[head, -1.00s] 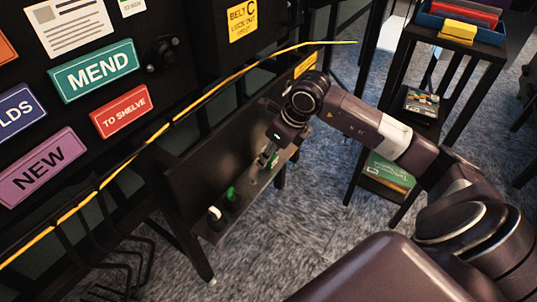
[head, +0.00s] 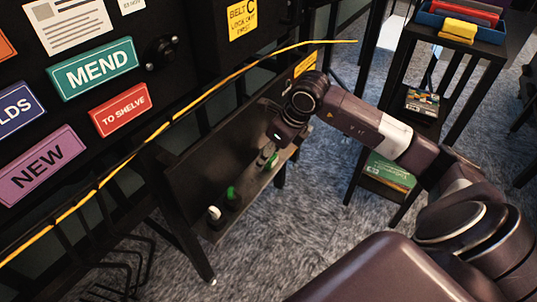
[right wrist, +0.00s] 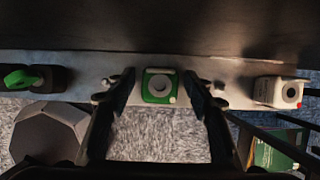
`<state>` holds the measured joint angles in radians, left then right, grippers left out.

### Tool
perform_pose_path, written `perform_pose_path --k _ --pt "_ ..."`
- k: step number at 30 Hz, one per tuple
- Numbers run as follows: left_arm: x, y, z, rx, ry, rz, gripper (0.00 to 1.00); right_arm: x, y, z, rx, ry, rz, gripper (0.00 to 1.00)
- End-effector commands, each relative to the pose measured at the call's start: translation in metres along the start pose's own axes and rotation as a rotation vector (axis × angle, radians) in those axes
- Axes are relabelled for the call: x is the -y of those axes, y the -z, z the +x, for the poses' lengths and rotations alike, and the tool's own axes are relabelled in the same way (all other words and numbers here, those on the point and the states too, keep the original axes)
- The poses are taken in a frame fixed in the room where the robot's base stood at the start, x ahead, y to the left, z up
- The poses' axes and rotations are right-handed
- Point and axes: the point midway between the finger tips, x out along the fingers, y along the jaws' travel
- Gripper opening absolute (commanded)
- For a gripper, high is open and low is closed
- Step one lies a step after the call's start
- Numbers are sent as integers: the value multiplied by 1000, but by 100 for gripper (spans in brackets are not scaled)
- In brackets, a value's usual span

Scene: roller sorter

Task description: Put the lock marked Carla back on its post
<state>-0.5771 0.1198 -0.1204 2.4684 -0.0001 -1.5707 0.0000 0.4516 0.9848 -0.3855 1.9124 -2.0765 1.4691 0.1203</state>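My right gripper (head: 272,146) reaches down to a narrow dark shelf (head: 246,198) below the sign panel. In the right wrist view its two fingers (right wrist: 160,78) are open, with a green and white lock (right wrist: 159,86) between them and a gap on each side. The same green lock shows just under the gripper in the head view (head: 272,161). A white lock with a red dot (right wrist: 282,92) sits to the right in the wrist view. Another green piece (right wrist: 22,78) sits at the left on a dark base. I cannot read any name. My left gripper is not in view.
A yellow cord (head: 155,136) runs above the shelf in front of the panel. A dark rack (head: 458,42) with a blue tray stands at the right. Small pale knobs (right wrist: 218,88) stand on the shelf near the fingers. Carpet lies below.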

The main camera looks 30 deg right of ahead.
Motion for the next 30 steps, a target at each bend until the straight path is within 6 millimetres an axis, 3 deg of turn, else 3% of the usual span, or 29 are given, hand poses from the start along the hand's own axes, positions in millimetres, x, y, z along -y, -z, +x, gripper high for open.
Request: perform_pose_path --k 11,14,24,30 --pt "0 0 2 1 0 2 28 0 0 -4 0 1 0 53" --pt "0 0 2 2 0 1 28 1 0 -16 0 3 0 53" --pt "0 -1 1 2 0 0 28 1 0 -87 2 4 -2 53" --pt "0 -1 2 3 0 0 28 1 0 -113 0 2 0 53"
